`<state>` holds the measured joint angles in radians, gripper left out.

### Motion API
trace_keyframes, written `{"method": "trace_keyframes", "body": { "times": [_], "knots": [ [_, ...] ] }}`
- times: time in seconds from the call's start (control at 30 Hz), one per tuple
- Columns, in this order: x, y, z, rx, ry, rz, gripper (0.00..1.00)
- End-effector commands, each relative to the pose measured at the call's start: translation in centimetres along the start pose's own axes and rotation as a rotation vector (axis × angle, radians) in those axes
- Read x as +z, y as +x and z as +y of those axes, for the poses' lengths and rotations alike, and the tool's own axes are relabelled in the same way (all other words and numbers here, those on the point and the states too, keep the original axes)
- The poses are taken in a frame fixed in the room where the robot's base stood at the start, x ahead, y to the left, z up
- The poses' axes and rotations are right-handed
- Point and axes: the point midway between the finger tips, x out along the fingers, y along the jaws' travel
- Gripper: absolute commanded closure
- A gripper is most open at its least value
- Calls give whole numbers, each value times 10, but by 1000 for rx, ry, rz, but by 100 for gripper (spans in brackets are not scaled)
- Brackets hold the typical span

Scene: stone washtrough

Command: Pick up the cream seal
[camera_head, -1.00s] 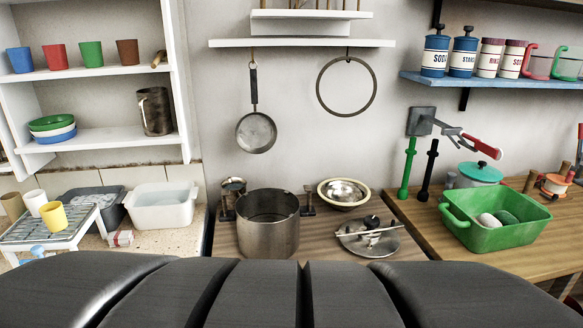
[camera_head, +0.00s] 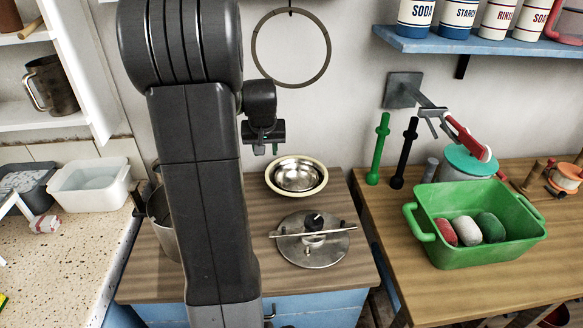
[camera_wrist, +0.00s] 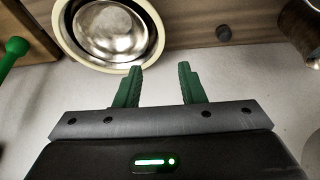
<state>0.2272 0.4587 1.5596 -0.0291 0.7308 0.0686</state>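A cream ring (camera_head: 296,158), which looks like the cream seal, encircles a shiny metal bowl (camera_head: 298,178) at the back of the wooden counter. I cannot tell whether it is separate from the bowl. It also shows at the top left of the wrist view as a cream ring (camera_wrist: 68,42) around the bowl (camera_wrist: 118,30), partly cut off. My gripper (camera_head: 266,149) is up in front of the wall, above and slightly left of the ring, apart from it. In the wrist view, the green fingers of my gripper (camera_wrist: 160,75) are spread with nothing between them.
A round metal lid (camera_head: 315,250) with a bar and knob lies in front of the bowl. A steel pot (camera_head: 160,225) is partly hidden behind my arm. A green basin (camera_head: 480,255) stands right. A wall bracket (camera_head: 403,92) juts out. A grey ring (camera_head: 257,62) hangs above.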

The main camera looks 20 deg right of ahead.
Motion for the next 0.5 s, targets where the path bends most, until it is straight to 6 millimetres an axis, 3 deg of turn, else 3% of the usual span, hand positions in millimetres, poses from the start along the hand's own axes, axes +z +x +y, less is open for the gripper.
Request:
{"method": "trace_keyframes", "body": {
  "times": [0.3, 0.5],
  "knots": [
    [1, 56, 0, 0, -1, -4, 64],
    [1, 75, 0, 0, -1, -2, 64]
  ]
}}
